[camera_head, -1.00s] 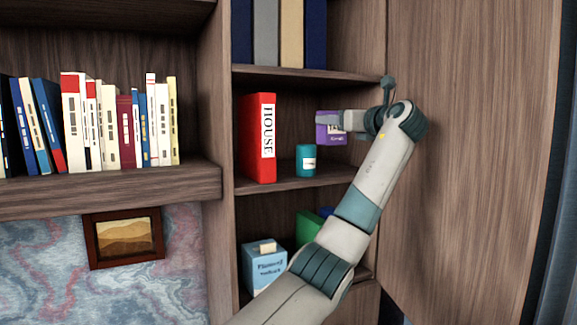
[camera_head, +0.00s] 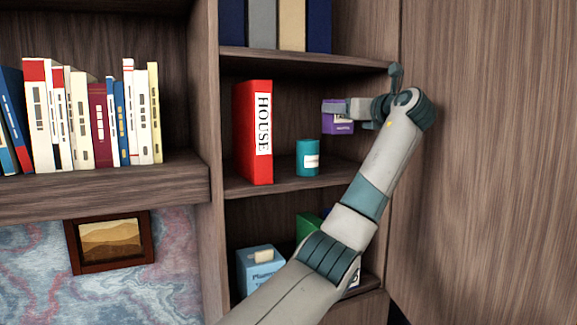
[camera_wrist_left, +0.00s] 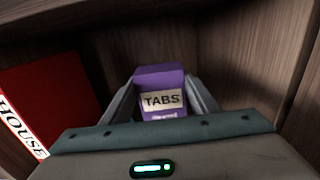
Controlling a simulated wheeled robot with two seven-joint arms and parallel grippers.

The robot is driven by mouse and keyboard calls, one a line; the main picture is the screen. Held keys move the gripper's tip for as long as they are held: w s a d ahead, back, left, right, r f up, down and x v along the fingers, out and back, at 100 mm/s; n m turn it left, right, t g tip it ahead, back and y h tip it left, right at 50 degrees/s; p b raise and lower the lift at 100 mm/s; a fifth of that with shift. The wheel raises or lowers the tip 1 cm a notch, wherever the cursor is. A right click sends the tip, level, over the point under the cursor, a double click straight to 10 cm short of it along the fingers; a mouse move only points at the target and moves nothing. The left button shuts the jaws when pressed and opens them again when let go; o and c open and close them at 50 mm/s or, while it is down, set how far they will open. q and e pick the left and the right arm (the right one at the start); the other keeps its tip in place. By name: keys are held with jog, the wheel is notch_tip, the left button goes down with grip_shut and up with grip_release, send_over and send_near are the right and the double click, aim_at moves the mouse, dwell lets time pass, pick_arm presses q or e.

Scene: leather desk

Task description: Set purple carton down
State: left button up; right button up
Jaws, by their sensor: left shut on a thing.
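The purple carton (camera_head: 338,125) is held in my left gripper (camera_head: 347,108) above the middle shelf of the cabinet, near its right side. In the left wrist view the carton (camera_wrist_left: 161,92) stands between the two fingers (camera_wrist_left: 160,100), with a "TABS" label facing the camera. The left gripper is shut on it. In the head view the fingers cover part of the carton. The carton looks clear of the shelf board (camera_head: 285,183), though its underside is not fully visible. My right gripper is not in view.
A red "HOUSE" book (camera_head: 254,132) and a teal can (camera_head: 307,158) stand on the same shelf, left of the carton. Binders (camera_head: 262,25) fill the shelf above. A blue box (camera_head: 259,272) and a green item (camera_head: 308,228) sit below. The cabinet's right wall is close.

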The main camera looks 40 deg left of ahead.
aim_at(344, 132)
pick_arm(q)
jog(key=shift+w+f, duration=0.15)
jog(key=shift+f, duration=0.2)
jog(key=f+p, duration=0.1)
jog(key=f, duration=0.1)
jog(key=f+p, duration=0.1)
jog(key=f, duration=0.1)
jog(key=shift+w+a, duration=0.15)
jog(key=shift+a, duration=0.05)
jog(key=shift+f+p, duration=0.4)
jog(key=shift+f, duration=0.4)
jog(key=shift+f, duration=0.1)
jog(key=shift+f+p, duration=0.2)
jog(key=shift+p, duration=0.1)
notch_tip(344, 132, down, 3)
jog(key=shift+r+p, duration=0.1)
jog(key=shift+p, duration=0.65)
jog(key=shift+f, duration=0.35)
